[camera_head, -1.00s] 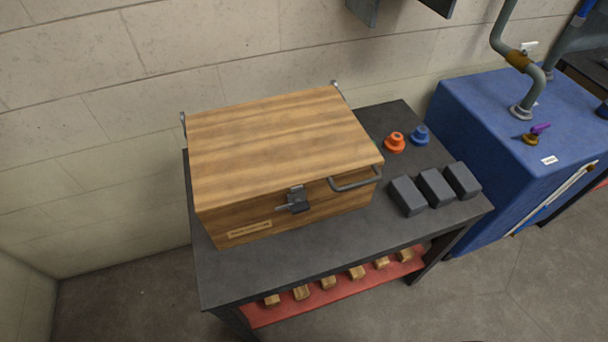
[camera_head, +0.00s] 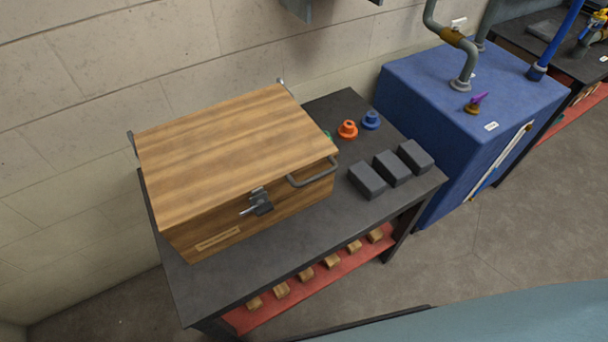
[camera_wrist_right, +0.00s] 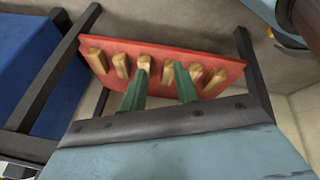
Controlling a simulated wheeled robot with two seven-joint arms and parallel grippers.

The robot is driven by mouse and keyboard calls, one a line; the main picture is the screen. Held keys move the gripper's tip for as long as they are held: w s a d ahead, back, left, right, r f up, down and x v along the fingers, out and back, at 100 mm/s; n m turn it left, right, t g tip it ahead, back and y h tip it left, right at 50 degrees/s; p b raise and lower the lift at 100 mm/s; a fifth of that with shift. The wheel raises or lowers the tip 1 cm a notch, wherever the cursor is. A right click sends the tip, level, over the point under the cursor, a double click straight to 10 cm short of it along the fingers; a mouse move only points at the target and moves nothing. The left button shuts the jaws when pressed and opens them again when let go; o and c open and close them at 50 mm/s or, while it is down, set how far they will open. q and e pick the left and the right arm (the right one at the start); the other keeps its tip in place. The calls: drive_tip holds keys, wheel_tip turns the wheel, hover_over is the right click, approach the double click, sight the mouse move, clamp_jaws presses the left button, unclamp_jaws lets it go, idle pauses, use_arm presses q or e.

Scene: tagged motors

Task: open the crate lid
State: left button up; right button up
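The wooden crate (camera_head: 225,225) stands on the dark table, with its flat plank lid (camera_head: 235,145) down and shut. A grey bar handle (camera_head: 312,174) sits on the lid's front edge, towards the right. A dark metal latch (camera_head: 258,203) is on the crate's front face, left of the handle. My right gripper (camera_wrist_right: 162,67) shows in the right wrist view, its two green fingers apart with nothing visibly held. It faces the table's lower shelf, and the crate is not in that view. My left gripper is in neither current view.
The dark table (camera_head: 250,262) also carries grey blocks (camera_head: 391,168), an orange knob (camera_head: 347,129), a blue knob (camera_head: 371,120) and a partly hidden green one. Wooden pieces lie on the red lower shelf (camera_head: 245,318). A blue cabinet (camera_head: 420,90) with pipes stands right.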

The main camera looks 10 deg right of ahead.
drive_tip(key=w+a+r+n+t+y+p, duration=0.1)
drive_tip(key=w+a+r+n+t, duration=0.15)
drive_tip(key=w+r, duration=0.45)
drive_tip(key=w+a+r+n+t+p, duration=0.15)
drive_tip(key=w+r+n, duration=0.3)
drive_tip(key=r, duration=0.45)
drive_tip(key=n+t+y, duration=0.3)
drive_tip(key=n+t, duration=0.3)
drive_tip(key=n, duration=0.1)
approach(314, 180)
drive_tip(key=x, duration=1)
drive_tip(key=shift+w+f, duration=0.1)
drive_tip(key=shift+w, duration=0.3)
drive_tip(key=shift+c, duration=0.2)
clamp_jaws()
